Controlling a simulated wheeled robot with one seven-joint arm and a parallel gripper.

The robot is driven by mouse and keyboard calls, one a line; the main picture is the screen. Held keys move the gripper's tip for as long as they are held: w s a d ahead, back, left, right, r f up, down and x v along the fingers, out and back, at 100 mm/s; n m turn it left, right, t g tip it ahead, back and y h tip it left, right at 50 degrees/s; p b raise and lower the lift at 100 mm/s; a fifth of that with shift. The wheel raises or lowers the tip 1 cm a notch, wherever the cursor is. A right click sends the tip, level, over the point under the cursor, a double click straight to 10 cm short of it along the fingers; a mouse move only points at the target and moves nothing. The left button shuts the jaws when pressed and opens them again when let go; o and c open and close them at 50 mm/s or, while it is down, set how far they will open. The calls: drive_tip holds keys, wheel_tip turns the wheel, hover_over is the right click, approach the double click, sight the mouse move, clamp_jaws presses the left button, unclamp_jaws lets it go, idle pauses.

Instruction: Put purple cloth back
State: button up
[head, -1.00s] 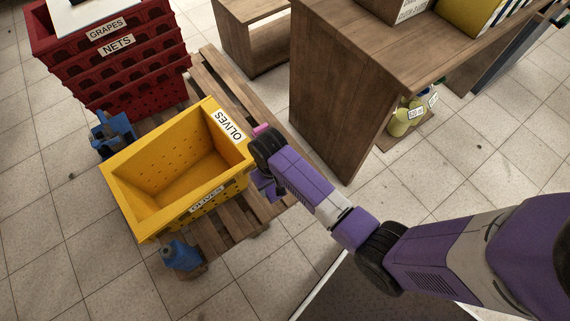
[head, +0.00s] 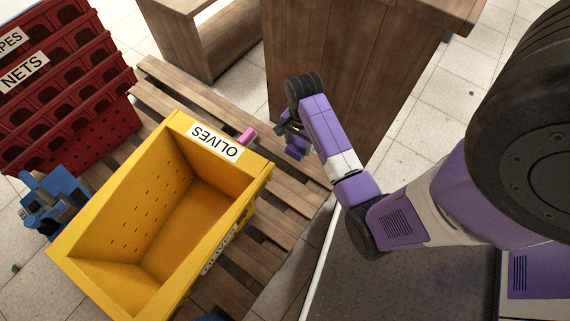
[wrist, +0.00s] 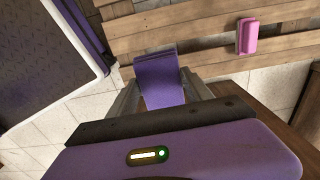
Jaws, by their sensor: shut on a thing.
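The purple cloth (wrist: 160,80) is between the two fingers of my gripper (wrist: 159,88) in the wrist view, and my gripper is shut on it. It looks like a small folded piece standing out past the fingertips. In the head view my gripper (head: 288,132) is to the right of the yellow olives crate, above the pallet's right edge, with a bit of the purple cloth (head: 297,147) showing beneath my wrist. The fingers are mostly hidden there.
The yellow crate (head: 262,182) looks empty on the wooden pallet (head: 187,98). A pink block (head: 248,136) lies on the pallet behind it; it also shows in the wrist view (wrist: 247,36). Red stacked crates (head: 75,125), a blue object (head: 50,200) and a wooden cabinet (head: 350,70) stand around.

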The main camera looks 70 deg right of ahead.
sight(296, 173)
drive_tip(key=shift+d, duration=0.15)
wheel_tip(296, 173, down, 20)
drive_tip(key=b, duration=0.9)
drive_tip(key=shift+r, duration=0.2)
drive_tip(key=shift+f, duration=0.1)
drive_tip(key=shift+f, duration=0.1)
drive_tip(key=o, duration=1.3)
drive_tip(key=shift+f+b, duration=0.2)
drive_tip(key=shift+b, duration=0.55)
